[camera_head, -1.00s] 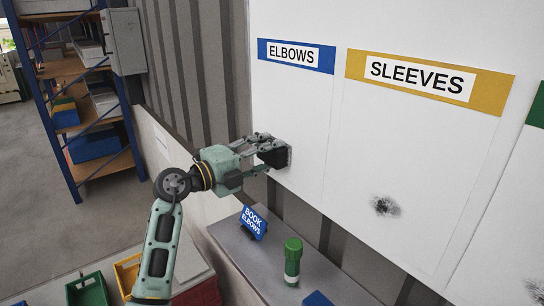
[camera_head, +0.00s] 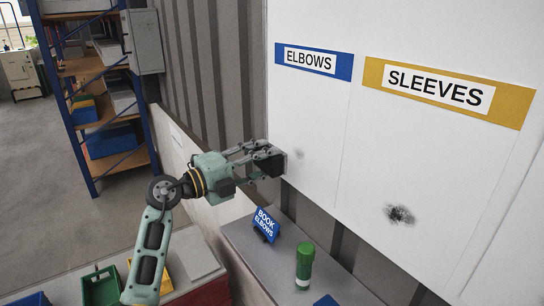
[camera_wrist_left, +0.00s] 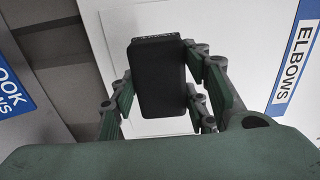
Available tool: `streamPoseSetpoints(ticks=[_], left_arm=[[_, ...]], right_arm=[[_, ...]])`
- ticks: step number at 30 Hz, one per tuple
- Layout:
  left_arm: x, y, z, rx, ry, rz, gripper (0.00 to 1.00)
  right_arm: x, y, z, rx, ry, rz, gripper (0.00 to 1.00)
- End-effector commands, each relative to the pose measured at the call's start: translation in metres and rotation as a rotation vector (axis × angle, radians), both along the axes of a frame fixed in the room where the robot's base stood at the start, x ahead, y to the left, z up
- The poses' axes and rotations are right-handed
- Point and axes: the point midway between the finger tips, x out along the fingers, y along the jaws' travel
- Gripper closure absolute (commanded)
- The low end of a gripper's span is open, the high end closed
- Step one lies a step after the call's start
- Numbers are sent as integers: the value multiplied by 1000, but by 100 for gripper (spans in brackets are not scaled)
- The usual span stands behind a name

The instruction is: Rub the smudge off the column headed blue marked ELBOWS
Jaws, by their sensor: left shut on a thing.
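The white board (camera_head: 310,115) has a column headed by a blue strip marked ELBOWS (camera_head: 313,60). A faint grey smudge (camera_head: 299,153) shows in that column, just right of the black eraser block (camera_head: 274,163). My left gripper (camera_head: 258,158) is shut on the block and holds its face toward the board, near the board's left edge; I cannot tell if it touches. In the left wrist view the block (camera_wrist_left: 158,75) sits between the fingers, with the blue ELBOWS strip (camera_wrist_left: 297,60) at the right. My right gripper is not in view.
The column headed yellow SLEEVES (camera_head: 440,92) has a darker smudge (camera_head: 399,214). Below the board, a grey ledge (camera_head: 245,240) bears a blue BOOK ELBOWS sign (camera_head: 266,225) and a green cylinder (camera_head: 305,265). Shelving (camera_head: 95,100) stands at the left.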

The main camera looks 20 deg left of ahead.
Motion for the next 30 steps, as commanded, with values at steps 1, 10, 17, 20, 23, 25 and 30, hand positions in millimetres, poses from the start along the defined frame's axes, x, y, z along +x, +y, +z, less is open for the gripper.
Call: streamPoseSetpoints(ticks=[1,10,17,20,23,25,30], left_arm=[[-4,3,1,1,-1,0,78],[-10,7,1,0,-1,-1,78],[-12,9,1,1,-1,-1,78],[-17,13,2,1,-1,0,78],[-24,19,2,1,0,0,78],[-29,23,1,2,1,0,78],[-34,26,1,-1,0,-2,78]], right_arm=[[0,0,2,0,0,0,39],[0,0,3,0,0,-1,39],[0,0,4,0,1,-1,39],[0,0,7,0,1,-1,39],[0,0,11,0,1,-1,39],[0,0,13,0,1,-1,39],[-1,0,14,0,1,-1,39]])
